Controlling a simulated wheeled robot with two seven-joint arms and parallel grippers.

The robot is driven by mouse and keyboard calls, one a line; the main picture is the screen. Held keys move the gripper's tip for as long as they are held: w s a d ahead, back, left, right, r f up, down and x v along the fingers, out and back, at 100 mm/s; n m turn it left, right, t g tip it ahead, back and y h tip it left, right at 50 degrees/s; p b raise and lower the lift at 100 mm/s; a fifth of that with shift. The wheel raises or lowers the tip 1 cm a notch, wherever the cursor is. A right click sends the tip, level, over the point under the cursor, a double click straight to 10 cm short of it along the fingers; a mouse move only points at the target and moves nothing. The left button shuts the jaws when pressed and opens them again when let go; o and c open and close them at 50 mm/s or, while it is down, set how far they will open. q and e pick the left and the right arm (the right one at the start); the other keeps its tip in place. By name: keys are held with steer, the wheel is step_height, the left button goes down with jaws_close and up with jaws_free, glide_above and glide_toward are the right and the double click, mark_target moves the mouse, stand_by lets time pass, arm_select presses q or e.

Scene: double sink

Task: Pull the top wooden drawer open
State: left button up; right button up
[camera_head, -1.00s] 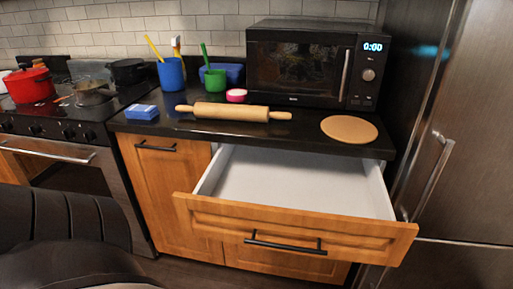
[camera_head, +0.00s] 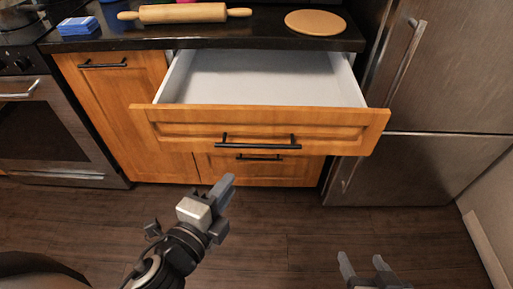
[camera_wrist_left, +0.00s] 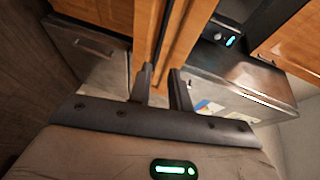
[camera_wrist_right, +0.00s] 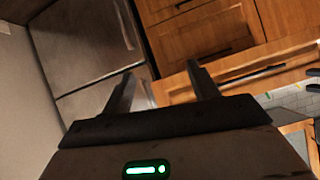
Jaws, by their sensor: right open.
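The top wooden drawer (camera_head: 260,118) stands pulled far out, showing its empty white inside. Its black bar handle (camera_head: 257,144) is on the front panel. My left gripper (camera_head: 226,183) is below and in front of the handle, apart from it. In the left wrist view its fingers (camera_wrist_left: 162,72) have a narrow gap with nothing between them. My right gripper (camera_head: 362,261) is low at the bottom right, away from the drawer. In the right wrist view its fingers (camera_wrist_right: 162,76) are wide apart and empty.
A lower drawer (camera_head: 215,168) is shut beneath. A cabinet door (camera_head: 105,105) is at left, beside the oven (camera_head: 40,130). The steel fridge (camera_head: 450,80) stands at right. A rolling pin (camera_head: 183,13) and a round board (camera_head: 315,22) lie on the counter. Floor in front is clear.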

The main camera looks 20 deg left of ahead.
mark_target(256, 147)
arm_select(q)
steer(key=p+x, duration=0.1)
steer(key=x, duration=1.4)
steer(key=shift+w+a, duration=0.1)
steer(key=shift+w, duration=0.1)
jaws_close()
